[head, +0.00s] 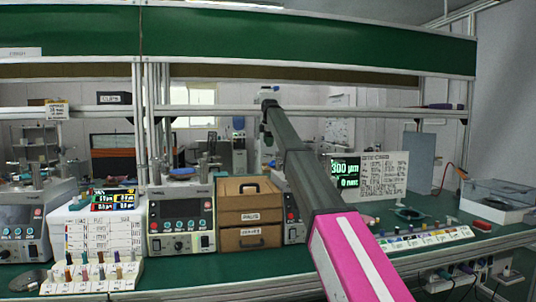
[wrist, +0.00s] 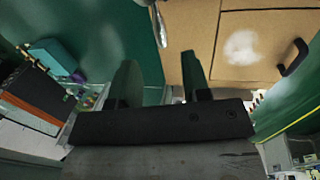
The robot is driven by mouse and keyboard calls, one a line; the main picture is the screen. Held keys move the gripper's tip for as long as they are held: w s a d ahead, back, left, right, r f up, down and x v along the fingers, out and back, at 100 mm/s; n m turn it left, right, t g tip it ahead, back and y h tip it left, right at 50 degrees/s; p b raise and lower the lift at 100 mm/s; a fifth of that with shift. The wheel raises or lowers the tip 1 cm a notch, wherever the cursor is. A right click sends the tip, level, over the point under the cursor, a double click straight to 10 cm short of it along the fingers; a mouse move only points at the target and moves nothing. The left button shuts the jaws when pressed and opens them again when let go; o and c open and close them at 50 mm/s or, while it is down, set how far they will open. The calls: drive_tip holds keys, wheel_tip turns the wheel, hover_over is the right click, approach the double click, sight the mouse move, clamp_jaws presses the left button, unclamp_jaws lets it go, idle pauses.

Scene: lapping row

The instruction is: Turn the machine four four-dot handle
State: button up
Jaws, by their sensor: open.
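I cannot pick out a handle marked with four dots, and no machine number is readable. Candidate machines in the head view are one at the far left (head: 22,218), one left of the drawers (head: 180,207) and one mostly hidden behind my arm (head: 294,222). They carry small dark knobs and blue buttons on their fronts. My gripper (wrist: 158,82) shows in the wrist view with two dark fingers spread apart and nothing between them. In the head view my arm reaches up and away over the bench, and the fingers cannot be made out. A shiny metal piece (wrist: 159,24) lies just beyond the fingers.
A brown drawer unit (head: 249,203) stands mid-bench; its front and black pull also show in the wrist view (wrist: 262,45). Coloured pegs (head: 95,272) stand front left. A green-lit display (head: 346,172) and sign stand right. A shelf rail (head: 330,108) crosses above.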

drive_tip(key=f, duration=0.4)
drive_tip(key=w+f, duration=0.1)
drive_tip(key=f, duration=0.1)
drive_tip(key=shift+a, duration=0.15)
clamp_jaws()
